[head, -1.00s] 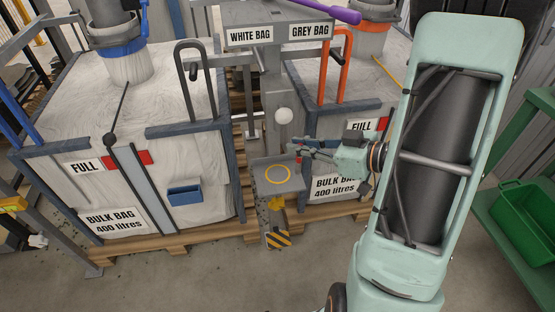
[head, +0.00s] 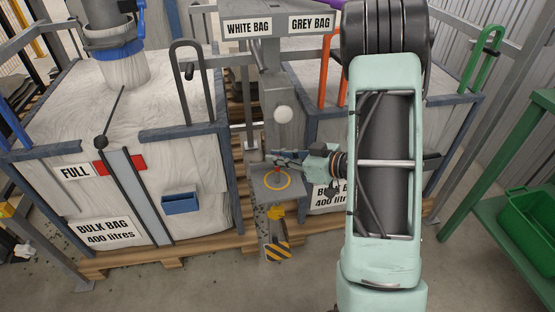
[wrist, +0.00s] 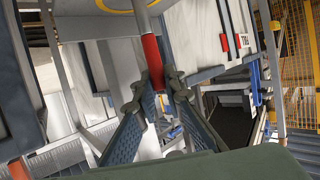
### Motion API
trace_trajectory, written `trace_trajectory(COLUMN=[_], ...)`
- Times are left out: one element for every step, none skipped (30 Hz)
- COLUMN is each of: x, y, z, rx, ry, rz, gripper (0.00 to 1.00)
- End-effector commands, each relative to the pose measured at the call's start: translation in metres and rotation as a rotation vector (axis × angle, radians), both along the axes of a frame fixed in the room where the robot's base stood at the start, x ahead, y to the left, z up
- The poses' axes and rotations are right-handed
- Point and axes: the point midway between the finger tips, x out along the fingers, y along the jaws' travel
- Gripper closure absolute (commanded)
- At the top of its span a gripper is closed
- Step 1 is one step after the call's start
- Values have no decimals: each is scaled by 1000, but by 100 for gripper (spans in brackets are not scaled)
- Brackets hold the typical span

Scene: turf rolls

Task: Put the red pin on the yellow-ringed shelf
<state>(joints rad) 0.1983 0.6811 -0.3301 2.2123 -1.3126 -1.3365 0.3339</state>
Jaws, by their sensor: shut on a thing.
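The grey shelf (head: 262,190) with a yellow ring (head: 277,188) sits on the post between the two bulk bags. My gripper (head: 276,159) is right over the shelf, reaching in from the right. In the wrist view my gripper (wrist: 154,88) is shut on the red pin (wrist: 152,60), gripping its red part. The pin's grey end points towards the shelf, whose yellow ring (wrist: 118,5) shows in part at the top edge. I cannot tell whether the pin's end touches the shelf.
The bulk bag on the left (head: 70,120) and the one on the right stand close to the post. A hazard-striped foot (head: 278,250) lies below. A green rack (head: 510,205) stands right.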

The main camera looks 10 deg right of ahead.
Motion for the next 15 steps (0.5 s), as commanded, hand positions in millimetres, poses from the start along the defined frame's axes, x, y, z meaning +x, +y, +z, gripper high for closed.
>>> trace_trajectory(x=[0,0,0,0,0,0,0,0,0,0,0,0,0,0,0], y=[0,0,0,0,0,0,0,0,0,0,0,0,0,0,0], z=[1,1,2,2,2,1,1,-1,-2,-3,-3,-3,-2,-2,-2], rx=[1,0,0,0,1,1,1,1,1,1,1,0,0,0,0], ry=[-2,-3,-3,-3,-2,-2,-2,-2,-1,-1,-1,-1,-1,-1,-1], rz=[-1,0,0,1,0,0,0,0,0,0,0,0,0,0,0], gripper=[100,100,100,100,100,100,100,100,100,100,89,85,81,78,74])
